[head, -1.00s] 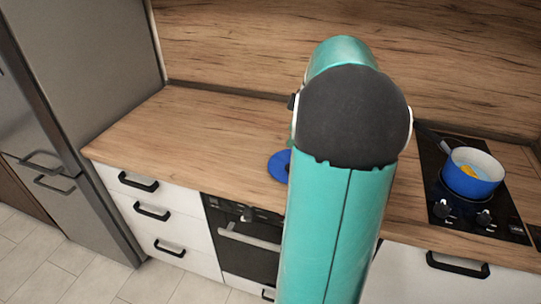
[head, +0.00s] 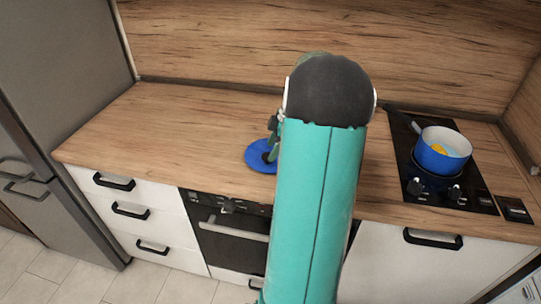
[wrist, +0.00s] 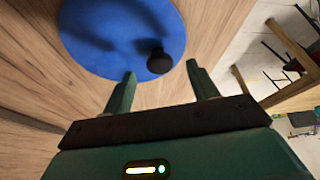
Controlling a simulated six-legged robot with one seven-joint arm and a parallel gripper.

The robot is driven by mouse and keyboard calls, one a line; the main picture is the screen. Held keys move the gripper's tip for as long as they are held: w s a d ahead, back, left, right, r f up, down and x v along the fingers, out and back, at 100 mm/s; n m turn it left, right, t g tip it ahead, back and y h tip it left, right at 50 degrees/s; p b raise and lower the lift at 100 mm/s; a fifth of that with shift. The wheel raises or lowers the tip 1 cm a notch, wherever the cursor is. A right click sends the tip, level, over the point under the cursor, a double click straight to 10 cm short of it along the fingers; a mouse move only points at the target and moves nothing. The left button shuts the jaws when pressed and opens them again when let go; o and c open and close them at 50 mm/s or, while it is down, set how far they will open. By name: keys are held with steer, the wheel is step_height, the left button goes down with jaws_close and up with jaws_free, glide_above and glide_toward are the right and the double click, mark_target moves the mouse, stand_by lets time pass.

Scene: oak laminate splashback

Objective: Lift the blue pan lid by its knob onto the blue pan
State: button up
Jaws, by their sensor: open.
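The blue pan lid (head: 260,157) lies flat on the wooden counter, partly hidden behind my arm in the head view. In the wrist view the lid (wrist: 110,30) fills the upper left, with its black knob (wrist: 159,61) standing near its lower right side. My gripper (wrist: 161,78) is open, its two green fingertips apart just short of the knob, one to each side in the picture. Nothing is between the fingers. The blue pan (head: 442,152) stands on the black hob at the right, uncovered, with something yellow inside and a dark handle pointing back left.
The black hob (head: 410,178) has knobs at its front. The wooden counter (head: 170,140) left of the lid is clear. The wooden splashback (head: 220,40) rises behind, and a grey fridge (head: 60,80) stands at the left.

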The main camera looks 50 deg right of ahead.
steer(key=shift+x, duration=1.55)
steer(key=c, duration=1.2)
steer(key=shift+r, duration=0.1)
